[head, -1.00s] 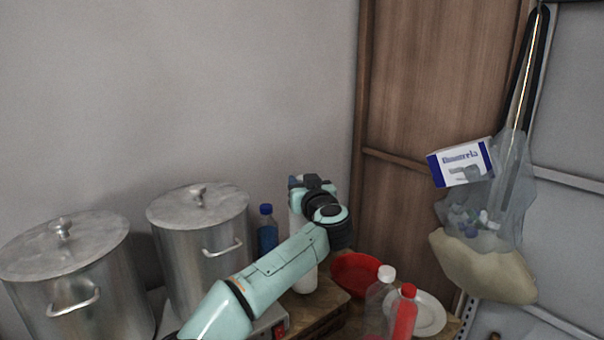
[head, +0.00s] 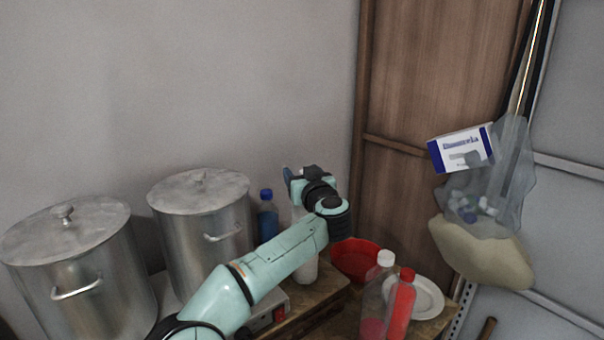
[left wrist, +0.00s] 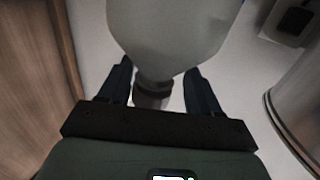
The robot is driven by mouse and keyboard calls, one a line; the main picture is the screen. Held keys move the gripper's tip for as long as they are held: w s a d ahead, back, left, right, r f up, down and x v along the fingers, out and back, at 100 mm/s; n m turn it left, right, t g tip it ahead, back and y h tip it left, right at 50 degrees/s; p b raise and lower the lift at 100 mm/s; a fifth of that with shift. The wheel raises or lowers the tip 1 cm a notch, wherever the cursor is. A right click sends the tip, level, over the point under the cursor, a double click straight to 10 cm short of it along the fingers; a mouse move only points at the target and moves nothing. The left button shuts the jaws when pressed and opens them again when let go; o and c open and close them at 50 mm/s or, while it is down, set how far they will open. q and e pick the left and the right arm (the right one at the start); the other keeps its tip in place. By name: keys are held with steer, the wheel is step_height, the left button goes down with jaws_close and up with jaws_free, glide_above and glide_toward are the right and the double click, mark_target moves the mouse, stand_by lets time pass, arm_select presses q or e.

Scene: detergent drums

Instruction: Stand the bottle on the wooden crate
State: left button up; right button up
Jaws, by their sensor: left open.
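A white bottle (head: 306,271) stands upright on the wooden crate (head: 318,301), partly hidden behind my left arm. In the left wrist view a pale bottle body (left wrist: 170,30) fills the top middle, narrowing to a darker neck or cap between the fingers. My left gripper (head: 291,178) is at the bottle's upper part in the head view. Its fingers (left wrist: 158,85) are open on either side of the narrow end, with gaps visible. I cannot tell whether either finger touches it. My right gripper is not in view.
Two lidded steel pots (head: 205,225) stand at left. A blue bottle (head: 267,217) is behind the crate. A red bowl (head: 355,258), white plate (head: 430,297), clear white-capped bottle (head: 374,300) and red bottle (head: 401,305) are at right. A wooden panel (head: 430,90) rises behind.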

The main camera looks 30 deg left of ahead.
arm_select(q)
steer(key=b+v, duration=0.2)
steer(key=v, duration=1.1)
steer(key=shift+s+b, duration=0.25)
steer(key=shift+b, duration=0.15)
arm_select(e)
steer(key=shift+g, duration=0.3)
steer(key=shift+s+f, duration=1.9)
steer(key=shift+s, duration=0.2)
